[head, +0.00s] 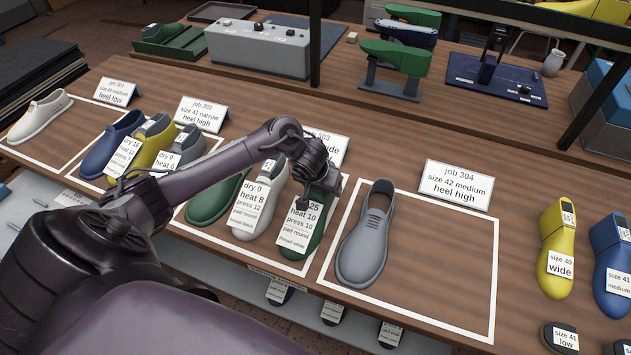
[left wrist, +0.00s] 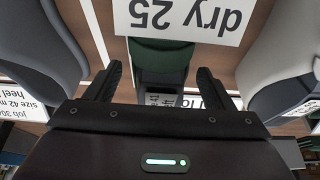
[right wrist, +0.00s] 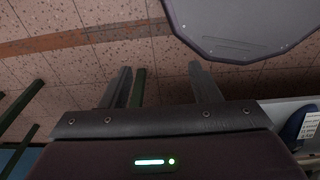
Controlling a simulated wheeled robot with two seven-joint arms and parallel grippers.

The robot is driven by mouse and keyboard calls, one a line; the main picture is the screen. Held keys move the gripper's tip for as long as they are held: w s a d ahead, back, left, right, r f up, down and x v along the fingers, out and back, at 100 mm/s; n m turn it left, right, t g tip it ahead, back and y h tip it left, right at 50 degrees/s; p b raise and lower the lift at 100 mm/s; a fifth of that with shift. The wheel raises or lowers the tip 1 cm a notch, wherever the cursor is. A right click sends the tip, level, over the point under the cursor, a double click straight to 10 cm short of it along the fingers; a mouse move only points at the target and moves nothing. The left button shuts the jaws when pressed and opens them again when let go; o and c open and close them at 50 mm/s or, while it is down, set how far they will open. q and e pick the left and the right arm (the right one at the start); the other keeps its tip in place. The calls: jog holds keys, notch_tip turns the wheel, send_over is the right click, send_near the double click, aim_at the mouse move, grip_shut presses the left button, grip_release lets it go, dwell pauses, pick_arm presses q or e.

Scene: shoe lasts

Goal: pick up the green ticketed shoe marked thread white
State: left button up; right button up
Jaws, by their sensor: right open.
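The green ticketed shoe (head: 320,222) stands at the right of the job 303 square. Contact cannot be told. My right gripper (right wrist: 160,70) is open and empty, above the floor.
A grey shoe (head: 366,240) stands close on the right, in the job 304 square (head: 440,260), which is otherwise bare. The job 303 card (head: 338,147) is behind my left arm.

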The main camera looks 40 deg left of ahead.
pick_arm(q)
jog(key=c, duration=1.4)
jog(key=shift+r, duration=0.1)
jog(key=shift+c, duration=1.1)
pick_arm(e)
jog(key=shift+s, duration=0.75)
pick_arm(q)
jog(key=shift+w, duration=0.1)
